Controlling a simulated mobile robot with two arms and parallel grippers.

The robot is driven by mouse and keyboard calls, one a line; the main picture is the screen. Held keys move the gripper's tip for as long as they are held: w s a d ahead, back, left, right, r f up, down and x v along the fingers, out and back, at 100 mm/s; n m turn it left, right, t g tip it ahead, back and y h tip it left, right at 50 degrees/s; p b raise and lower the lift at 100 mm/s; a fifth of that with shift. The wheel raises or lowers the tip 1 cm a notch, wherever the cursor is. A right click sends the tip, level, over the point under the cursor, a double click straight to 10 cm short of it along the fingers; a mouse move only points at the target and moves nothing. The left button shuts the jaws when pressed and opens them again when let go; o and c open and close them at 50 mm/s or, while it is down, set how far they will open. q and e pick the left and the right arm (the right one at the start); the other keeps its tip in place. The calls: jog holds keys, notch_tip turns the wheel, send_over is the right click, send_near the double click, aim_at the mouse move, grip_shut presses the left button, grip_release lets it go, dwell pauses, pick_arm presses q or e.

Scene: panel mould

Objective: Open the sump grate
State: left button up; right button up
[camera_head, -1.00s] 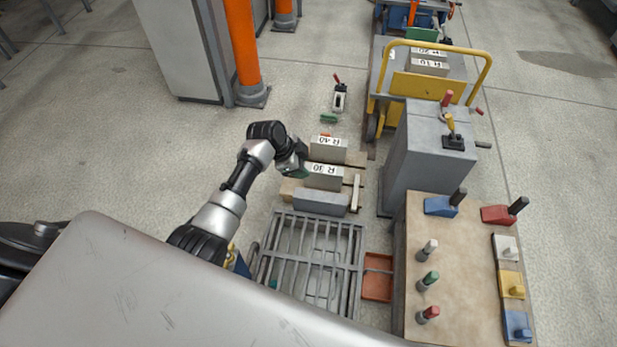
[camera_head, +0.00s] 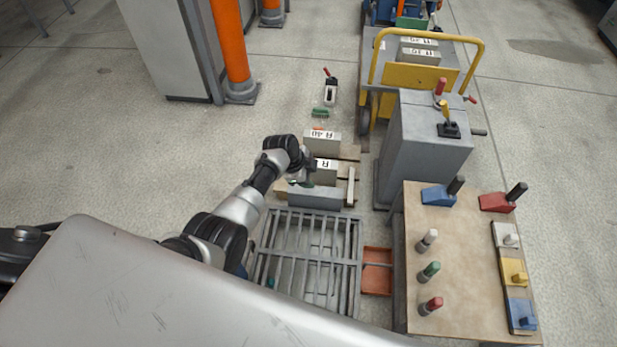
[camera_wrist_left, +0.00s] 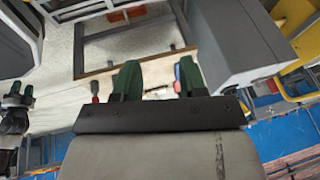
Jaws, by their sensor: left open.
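The sump grate (camera_head: 312,257), a grey barred frame, lies flat over the floor opening in the lower middle of the head view. The near part of it is hidden behind my own body. My left gripper (camera_head: 303,181) is above the grey block at the grate's far edge, apart from the bars. In the left wrist view its two green fingers (camera_wrist_left: 158,82) stand apart with nothing between them.
Blocks marked R 40 (camera_head: 322,141) and R (camera_head: 325,172) stand beyond the grate, behind a long grey block (camera_head: 315,197). A red tray (camera_head: 376,272) lies right of it. A table with handles (camera_head: 460,270), a grey cabinet (camera_head: 425,150) and a yellow-railed cart (camera_head: 425,75) stand right.

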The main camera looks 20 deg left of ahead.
pick_arm(q)
jog(key=shift+f, duration=0.1)
jog(key=shift+c, duration=0.3)
pick_arm(e)
jog(key=shift+a, duration=0.4)
pick_arm(q)
grip_shut()
pick_arm(e)
jog(key=shift+d, duration=0.3)
dwell(0.4)
pick_arm(q)
jog(key=shift+o, duration=0.3)
grip_release()
pick_arm(e)
jog(key=shift+a, duration=0.15)
